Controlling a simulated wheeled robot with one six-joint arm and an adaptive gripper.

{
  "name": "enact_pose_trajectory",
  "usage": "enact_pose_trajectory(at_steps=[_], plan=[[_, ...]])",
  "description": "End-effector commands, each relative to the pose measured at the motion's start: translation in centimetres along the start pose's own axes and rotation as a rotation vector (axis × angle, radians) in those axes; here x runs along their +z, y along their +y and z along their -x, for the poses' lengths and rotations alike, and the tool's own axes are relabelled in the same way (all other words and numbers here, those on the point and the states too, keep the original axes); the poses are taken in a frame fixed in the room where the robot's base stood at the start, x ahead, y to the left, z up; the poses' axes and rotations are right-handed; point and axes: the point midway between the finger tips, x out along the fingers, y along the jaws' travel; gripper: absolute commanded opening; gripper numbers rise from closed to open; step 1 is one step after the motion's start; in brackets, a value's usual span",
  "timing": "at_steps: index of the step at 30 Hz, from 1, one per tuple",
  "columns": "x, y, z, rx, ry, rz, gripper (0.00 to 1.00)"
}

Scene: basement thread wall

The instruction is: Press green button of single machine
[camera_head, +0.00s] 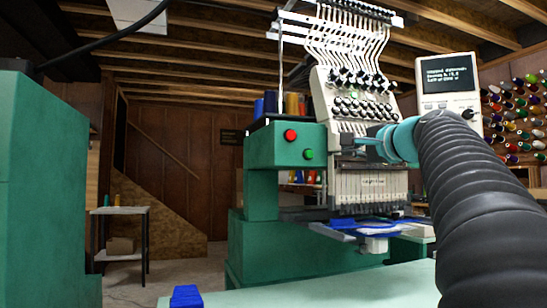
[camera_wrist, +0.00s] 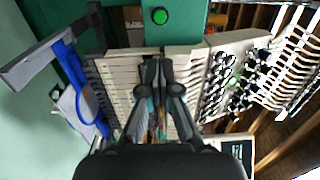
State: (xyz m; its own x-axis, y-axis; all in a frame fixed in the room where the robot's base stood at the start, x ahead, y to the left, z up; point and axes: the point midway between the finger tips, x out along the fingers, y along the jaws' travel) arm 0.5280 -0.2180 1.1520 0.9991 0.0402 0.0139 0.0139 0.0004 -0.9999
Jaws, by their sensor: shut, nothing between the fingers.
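The green button (camera_head: 309,154) sits low on the right of the front of a green control box (camera_head: 262,145) on the embroidery machine (camera_head: 362,100). A red button (camera_head: 291,135) is above and left of it. In the wrist view the green button (camera_wrist: 160,16) shows near the top edge, beyond my fingertips. My gripper (camera_head: 362,141) is to the right of the button in the head view, in front of the needle head, and apart from the button. In the wrist view my gripper (camera_wrist: 159,62) has its fingertips together, with nothing between them.
A screen panel (camera_head: 447,88) stands right of the needle head, by a wall of thread spools (camera_head: 518,115). Blue hoops (camera_head: 350,228) lie below the needles. Thread cones (camera_head: 290,104) stand behind the control box. A small side table (camera_head: 120,211) is at the left.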

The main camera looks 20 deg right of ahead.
Motion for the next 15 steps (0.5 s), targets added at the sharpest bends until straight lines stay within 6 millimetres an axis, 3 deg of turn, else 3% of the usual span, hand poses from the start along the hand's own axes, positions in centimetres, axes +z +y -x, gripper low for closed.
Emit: enact_pose_trajectory(at_steps=[11,15], plan=[[1.5,-0.1,-0.9,-0.002,-0.030,-0.002,0.00],[1.5,-0.1,-2.1,-0.001,-0.031,-0.003,0.00]])
